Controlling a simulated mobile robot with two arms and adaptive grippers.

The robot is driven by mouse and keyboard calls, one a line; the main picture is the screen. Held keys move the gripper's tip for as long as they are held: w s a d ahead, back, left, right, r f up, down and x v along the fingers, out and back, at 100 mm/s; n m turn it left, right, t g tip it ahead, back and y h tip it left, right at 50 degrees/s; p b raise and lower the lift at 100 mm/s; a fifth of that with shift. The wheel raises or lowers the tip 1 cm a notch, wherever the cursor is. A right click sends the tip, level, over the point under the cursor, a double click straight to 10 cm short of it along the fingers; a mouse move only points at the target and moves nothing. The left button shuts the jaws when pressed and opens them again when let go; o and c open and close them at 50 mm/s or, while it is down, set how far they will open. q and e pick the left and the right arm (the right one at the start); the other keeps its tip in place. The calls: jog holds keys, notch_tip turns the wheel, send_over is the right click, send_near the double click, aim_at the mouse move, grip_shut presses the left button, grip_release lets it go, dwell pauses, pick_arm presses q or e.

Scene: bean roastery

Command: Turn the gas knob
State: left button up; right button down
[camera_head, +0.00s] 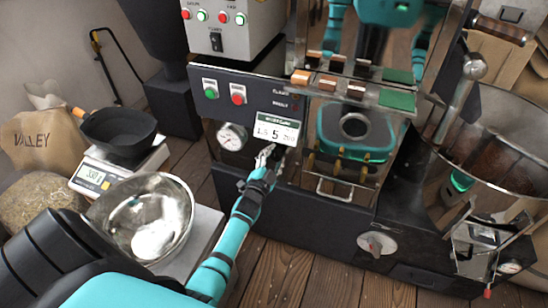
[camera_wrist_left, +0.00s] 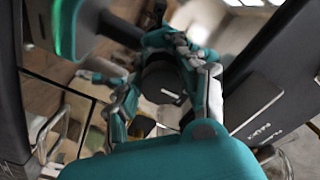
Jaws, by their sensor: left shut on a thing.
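The gas knob (camera_wrist_left: 160,80) is a dark round knob on the roaster's front. It shows between my fingers in the left wrist view. My left gripper (camera_head: 270,157) reaches up to the dark front panel (camera_head: 232,108), to the right of the round gauge (camera_head: 232,137) and below the small display (camera_head: 277,129). It is shut on the gas knob; in the left wrist view its teal and grey fingers lie on both sides of it. In the head view the fingers hide most of the knob, so its angle is hard to tell. My right gripper is not in view.
A metal bowl (camera_head: 118,207) and a black pan (camera_head: 120,130) on a scale (camera_head: 95,178) stand left of my arm. Green and red buttons (camera_head: 238,94) sit above the gauge. A silver dial (camera_head: 377,243) is lower right, beside the big cooling drum (camera_head: 507,150).

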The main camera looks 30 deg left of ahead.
pick_arm(q)
jog(key=o, duration=1.2)
jog(key=v, duration=1.2)
jog(key=shift+f, duration=0.1)
